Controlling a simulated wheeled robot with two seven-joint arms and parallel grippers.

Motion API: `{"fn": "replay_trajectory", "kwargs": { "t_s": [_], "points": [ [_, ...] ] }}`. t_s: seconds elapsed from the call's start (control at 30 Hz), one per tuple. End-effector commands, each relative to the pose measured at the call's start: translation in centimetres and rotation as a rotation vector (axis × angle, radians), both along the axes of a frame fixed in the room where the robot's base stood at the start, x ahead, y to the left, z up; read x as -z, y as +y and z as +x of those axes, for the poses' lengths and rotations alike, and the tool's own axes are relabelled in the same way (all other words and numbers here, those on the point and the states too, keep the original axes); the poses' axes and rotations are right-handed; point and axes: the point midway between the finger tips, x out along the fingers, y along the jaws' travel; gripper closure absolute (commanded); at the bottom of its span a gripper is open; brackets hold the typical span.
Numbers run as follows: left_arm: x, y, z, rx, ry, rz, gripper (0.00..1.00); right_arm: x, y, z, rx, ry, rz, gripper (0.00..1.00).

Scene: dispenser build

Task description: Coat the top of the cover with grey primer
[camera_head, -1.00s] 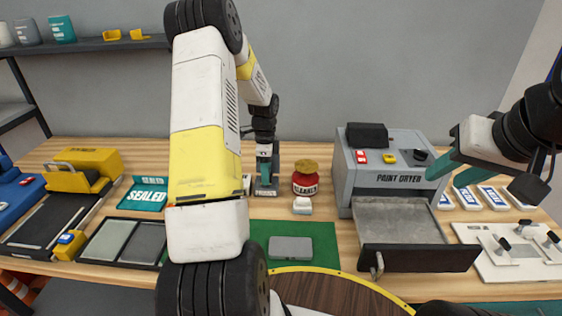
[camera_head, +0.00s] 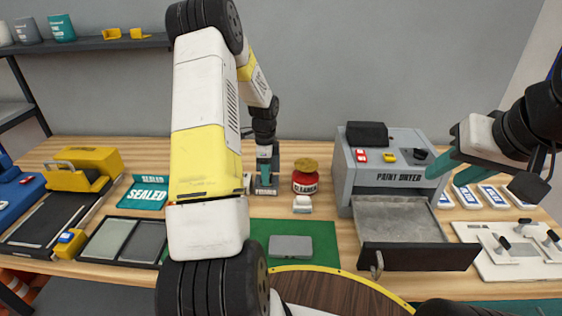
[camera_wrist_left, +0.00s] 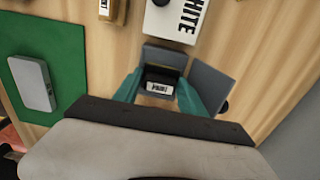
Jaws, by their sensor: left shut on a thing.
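The cover (camera_head: 290,247) is a light grey plate lying flat on a green mat (camera_head: 317,234). It also shows on the mat at the left of the left wrist view (camera_wrist_left: 33,83). My left gripper (camera_head: 265,176) is at the back of the table, left of the red jar. In the left wrist view its teal fingers (camera_wrist_left: 160,91) are shut on a dark block with a white label (camera_wrist_left: 159,88), which seems to start with "PRIM". The block is between grey panels (camera_wrist_left: 208,82). My right gripper (camera_head: 442,181) hangs empty near the dryer's right side, fingers apart.
The paint dryer (camera_head: 398,195) stands right of the mat with its drawer (camera_head: 420,258) pulled out. A red cleaner jar (camera_head: 305,182) and a small white block (camera_head: 302,204) stand behind the mat.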

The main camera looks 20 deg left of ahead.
Motion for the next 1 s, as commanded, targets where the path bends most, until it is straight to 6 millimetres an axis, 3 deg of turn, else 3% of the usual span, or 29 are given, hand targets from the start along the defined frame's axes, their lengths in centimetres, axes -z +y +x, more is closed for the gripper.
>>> {"fn": "replay_trajectory", "kwargs": {
  "t_s": [0.53,1.0],
  "points": [
    [-0.1,0.0,0.0,0.000,0.000,0.000,0.87,0.0,0.0,0.0,0.000,0.000,0.000,0.64],
    [-3.7,0.0,0.0,0.000,-0.002,0.001,0.87,0.0,0.0,0.0,0.000,0.000,0.000,0.64]
  ]
}}
